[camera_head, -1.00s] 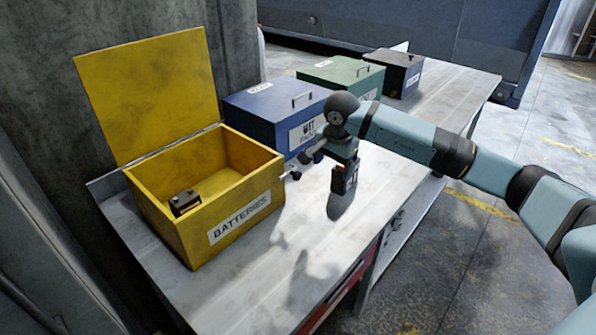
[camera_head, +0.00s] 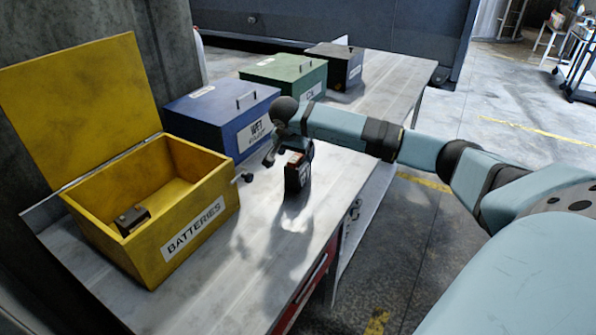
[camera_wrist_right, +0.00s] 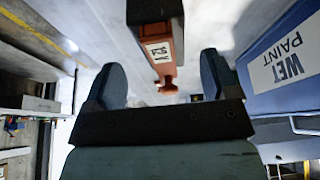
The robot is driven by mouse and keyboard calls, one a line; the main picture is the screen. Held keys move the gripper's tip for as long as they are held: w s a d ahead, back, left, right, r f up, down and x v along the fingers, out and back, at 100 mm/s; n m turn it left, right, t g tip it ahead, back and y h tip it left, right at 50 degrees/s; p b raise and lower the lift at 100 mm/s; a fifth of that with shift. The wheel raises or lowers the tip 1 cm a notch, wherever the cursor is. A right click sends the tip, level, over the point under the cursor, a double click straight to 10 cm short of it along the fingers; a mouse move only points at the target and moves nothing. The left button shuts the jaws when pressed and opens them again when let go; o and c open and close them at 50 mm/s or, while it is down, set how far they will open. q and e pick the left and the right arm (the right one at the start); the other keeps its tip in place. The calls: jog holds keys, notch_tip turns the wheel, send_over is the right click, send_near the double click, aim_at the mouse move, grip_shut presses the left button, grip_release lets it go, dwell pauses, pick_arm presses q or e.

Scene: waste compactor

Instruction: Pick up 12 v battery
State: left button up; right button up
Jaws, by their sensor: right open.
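The 12 V battery (camera_head: 297,174) is a small dark block with a reddish top and a white label, upright at the worktable's right edge. In the right wrist view, its body (camera_wrist_right: 152,12) and "12 V" label show ahead of my fingers, and its reddish narrow end points toward the space between them. My right gripper (camera_wrist_right: 162,80) is open, one finger on each side of that end with gaps visible. In the head view, my right gripper (camera_head: 291,150) is just above the battery, partly hidden by the wrist. My left gripper is out of view.
An open yellow "BATTERIES" box (camera_head: 215,225) stands left on the worktable (camera_head: 225,285), with a dark object (camera_head: 132,220) inside. A blue "WET PAINT" box (camera_head: 195,110), a green box (camera_head: 290,75) and a black box (camera_head: 335,62) stand behind. The front tabletop is clear.

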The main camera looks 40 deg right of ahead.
aim_at(297, 155)
jog(key=x, duration=0.3)
jog(key=shift+w+d+f, duration=0.2)
jog(key=shift+d+f, duration=0.05)
jog(key=shift+f, duration=0.05)
grip_shut()
jog(key=shift+r, duration=0.1)
